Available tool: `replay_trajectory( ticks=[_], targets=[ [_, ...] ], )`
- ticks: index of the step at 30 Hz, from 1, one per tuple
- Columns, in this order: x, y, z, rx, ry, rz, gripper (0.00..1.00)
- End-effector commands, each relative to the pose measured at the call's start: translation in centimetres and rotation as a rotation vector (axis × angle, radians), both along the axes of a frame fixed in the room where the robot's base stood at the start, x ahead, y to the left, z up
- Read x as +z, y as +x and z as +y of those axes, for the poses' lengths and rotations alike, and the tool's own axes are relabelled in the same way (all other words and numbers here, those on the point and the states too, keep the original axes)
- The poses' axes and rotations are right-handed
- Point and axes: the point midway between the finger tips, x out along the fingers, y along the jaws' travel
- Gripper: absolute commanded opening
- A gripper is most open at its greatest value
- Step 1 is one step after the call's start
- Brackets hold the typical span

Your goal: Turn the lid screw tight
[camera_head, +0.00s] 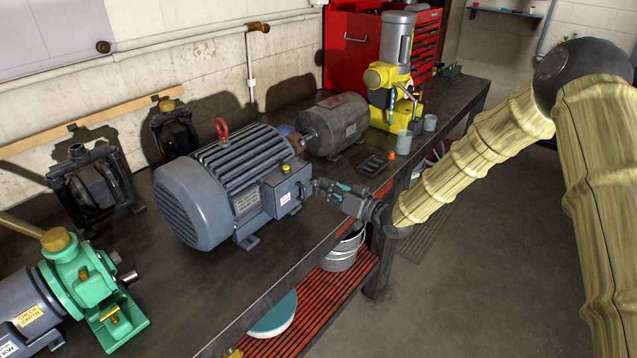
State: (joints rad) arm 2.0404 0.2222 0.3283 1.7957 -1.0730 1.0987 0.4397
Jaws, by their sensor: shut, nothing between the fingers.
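The large blue-grey motor (195,190) stands on the workbench with a red lifting eye on top. Its terminal box (286,190) is on the near right side, with its lid on and a pale tag on the front face. A small yellow spot, perhaps the lid screw (286,168), shows on top of the box. My gripper (316,186) reaches in from the right, close beside the box's right side. It is shut and empty. I cannot tell whether its tips touch the box.
A grey motor (335,124) stands behind my gripper, with a dark tray (371,166) and a small orange cone (391,155) nearby. A yellow machine (391,90) and cups are farther back. A green pump (85,280) is at lower left. The bench front (265,285) is clear.

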Motion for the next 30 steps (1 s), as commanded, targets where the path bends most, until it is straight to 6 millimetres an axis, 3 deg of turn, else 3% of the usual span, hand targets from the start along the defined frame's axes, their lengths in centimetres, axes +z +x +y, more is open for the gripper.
replay_trajectory(
  ticks=[15,26,30],
  targets=[
    [0.06,-0.02,0.02,0.0,0.288,0.415,0.0],
    [-0.04,-0.04,0.04,0.0,0.317,0.46,0.0],
    [-0.03,-0.03,0.04,0.0,0.317,0.459,0.24]
  ],
)
